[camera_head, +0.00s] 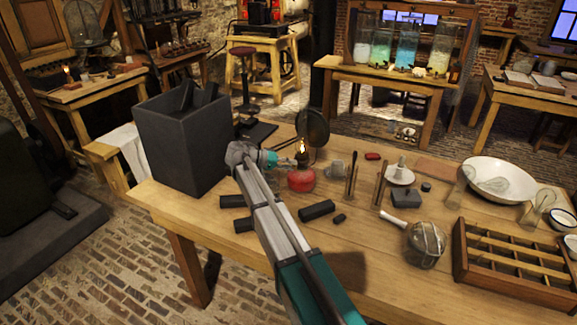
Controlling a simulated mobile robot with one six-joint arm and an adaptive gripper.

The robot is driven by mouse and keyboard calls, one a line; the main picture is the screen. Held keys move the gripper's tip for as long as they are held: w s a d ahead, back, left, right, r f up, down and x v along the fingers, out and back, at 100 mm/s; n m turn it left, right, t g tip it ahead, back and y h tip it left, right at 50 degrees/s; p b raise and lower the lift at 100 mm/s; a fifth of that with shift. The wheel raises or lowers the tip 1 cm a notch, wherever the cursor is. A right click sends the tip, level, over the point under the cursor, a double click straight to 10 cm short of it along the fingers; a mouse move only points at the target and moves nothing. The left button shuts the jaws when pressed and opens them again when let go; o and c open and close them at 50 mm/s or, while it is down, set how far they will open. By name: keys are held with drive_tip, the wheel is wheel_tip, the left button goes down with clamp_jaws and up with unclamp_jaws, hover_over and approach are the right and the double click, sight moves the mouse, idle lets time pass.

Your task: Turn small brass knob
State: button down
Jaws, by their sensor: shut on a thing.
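A red lamp (301,181) with a dark burner and a lit flame (302,147) stands on the wooden table. My gripper (291,161) reaches it from the left, its fingertips shut at the burner just above the red body. The small brass knob is too small and too covered by the fingers to make out clearly; the fingers are closed where it would sit on the burner's side. The lamp stands upright.
A tall dark grey box (180,145) stands left of my gripper. A round dark disc (313,127) stands behind the lamp. Black cylinders (317,210), a grey cup (334,168), a wire-mesh strainer (426,244) and a wooden compartment tray (515,262) lie to the front and right.

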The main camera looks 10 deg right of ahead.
drive_tip(key=shift+c, duration=2.4)
unclamp_jaws()
